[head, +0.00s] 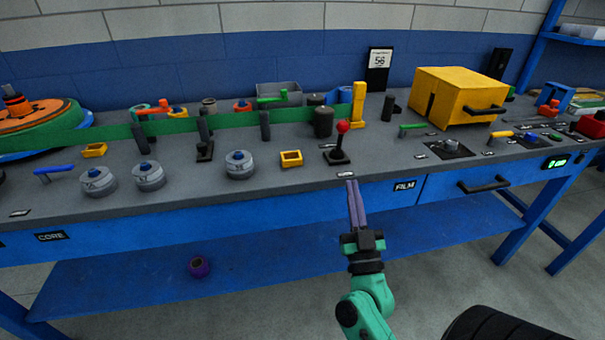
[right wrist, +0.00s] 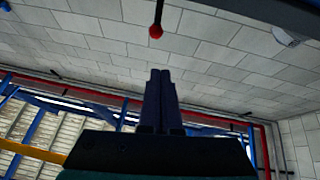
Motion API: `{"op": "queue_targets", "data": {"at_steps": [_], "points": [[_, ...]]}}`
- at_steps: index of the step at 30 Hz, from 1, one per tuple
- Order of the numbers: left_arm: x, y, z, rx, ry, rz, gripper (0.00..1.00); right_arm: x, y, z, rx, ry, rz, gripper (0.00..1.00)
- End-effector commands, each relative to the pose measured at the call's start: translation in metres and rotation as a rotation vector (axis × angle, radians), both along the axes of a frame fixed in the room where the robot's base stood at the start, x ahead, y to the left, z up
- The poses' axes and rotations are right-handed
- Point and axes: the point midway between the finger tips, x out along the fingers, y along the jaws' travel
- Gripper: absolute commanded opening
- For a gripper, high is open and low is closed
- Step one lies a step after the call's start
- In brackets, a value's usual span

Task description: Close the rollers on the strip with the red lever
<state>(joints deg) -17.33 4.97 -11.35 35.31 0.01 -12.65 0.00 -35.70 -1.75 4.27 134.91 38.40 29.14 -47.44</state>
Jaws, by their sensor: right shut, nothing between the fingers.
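The red lever (head: 341,143) stands upright on the bench, a black stick on a black base with a red ball knob. The red knob also shows in the right wrist view (right wrist: 156,31), above the fingertips and apart from them. The green strip (head: 230,122) runs along the bench and passes a dark roller (head: 323,122) behind the lever. I cannot tell whether the rollers touch the strip. My right gripper (head: 352,184) is in front of the bench edge, below the lever, shut and empty; its fingers also show in the right wrist view (right wrist: 161,75). My left gripper is not in view.
A yellow box (head: 455,95) with a black handle stands at the right. A yellow post (head: 358,103), a green lever (head: 411,128), yellow square frames (head: 291,158) and grey round knobs (head: 240,164) are near the lever. The blue bench front (head: 300,205) lies beside my gripper.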

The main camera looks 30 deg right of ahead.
Motion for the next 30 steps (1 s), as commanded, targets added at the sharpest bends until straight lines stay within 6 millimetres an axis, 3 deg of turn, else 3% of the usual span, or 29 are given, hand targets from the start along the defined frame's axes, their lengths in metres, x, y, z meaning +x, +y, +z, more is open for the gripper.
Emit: {"op": "queue_targets", "data": {"at_steps": [4, 14, 28, 30], "points": [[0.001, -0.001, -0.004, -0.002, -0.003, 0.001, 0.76, -0.009, -0.005, 0.014, -0.005, -0.044, -0.026, 0.00], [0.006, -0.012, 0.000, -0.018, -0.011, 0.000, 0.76, -0.003, -0.006, 0.019, -0.005, -0.044, -0.024, 0.00], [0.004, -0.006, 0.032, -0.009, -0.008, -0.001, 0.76, 0.068, -0.041, 0.076, -0.005, -0.045, -0.023, 0.00], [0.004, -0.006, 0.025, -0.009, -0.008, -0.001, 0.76, 0.080, -0.046, 0.067, -0.006, -0.040, -0.020, 0.00]]}}
